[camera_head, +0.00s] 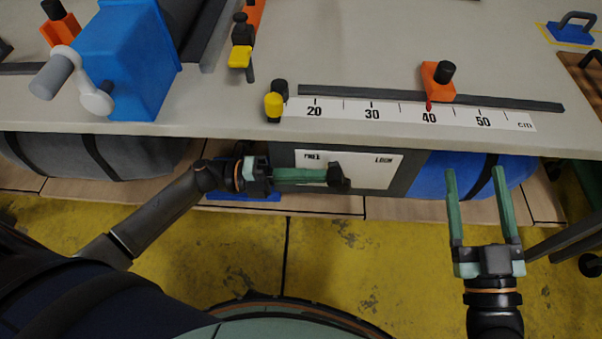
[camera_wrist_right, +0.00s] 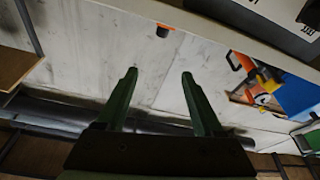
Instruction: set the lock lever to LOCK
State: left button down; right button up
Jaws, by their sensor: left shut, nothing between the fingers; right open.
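The lock panel (camera_head: 375,176) is a white plate in a dark frame below the bench top, with FREE at its left and LOCK at its right. The lock lever (camera_head: 340,178) shows as a dark knob in front of the plate, between the two words and a little nearer FREE. My left gripper (camera_head: 326,174) is shut and empty, pointing right, with its tips at the knob's left side; I cannot tell if they touch. My right gripper (camera_head: 474,171) is open and empty in front of the blue roll; its spread fingers also show in the right wrist view (camera_wrist_right: 159,75).
The bench top (camera_head: 350,45) overhangs the panel. It carries a ruler strip (camera_head: 372,114) with an orange slider (camera_head: 437,80), a blue housing with a crank (camera_head: 125,60) and yellow-tipped levers (camera_head: 240,55). A grey roll (camera_head: 110,155) and a blue roll (camera_head: 425,178) lie below.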

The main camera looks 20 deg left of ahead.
aim_at(334, 172)
pick_arm(q)
jog(key=shift+w+d+r+y+p, duration=0.1)
jog(key=shift+d+r+y+p, duration=0.35)
jog(key=shift+p, duration=0.7)
jog(key=shift+w+d+r+y+p, duration=0.1)
jog(key=shift+d+r+y+p, duration=0.2)
jog(key=shift+p, duration=0.6)
jog(key=shift+r, duration=0.1)
jog(key=shift+w+d+r+p, duration=0.25)
jog(key=shift+d+r+p, duration=0.15)
jog(key=shift+d+p, duration=0.4)
jog(key=shift+w+d+r+p, duration=0.1)
jog(key=shift+d+p, duration=0.2)
jog(key=shift+d, duration=0.1)
pick_arm(e)
jog(key=s+f+m+g+h, duration=0.1)
jog(key=f+g, duration=0.4)
jog(key=f, duration=0.5)
jog(key=s+f+m+g+h, duration=0.2)
jog(key=s+f+g, duration=0.3)
jog(key=f, duration=0.6)
jog(key=shift+s+f+m+g+h, duration=0.3)
jog(key=shift+s+m+g, duration=0.1)
jog(key=shift+s, duration=0.25)
pick_arm(q)
jog(key=shift+d, duration=0.1)
pick_arm(e)
jog(key=shift+f, duration=0.15)
jog(key=shift+a, duration=0.1)
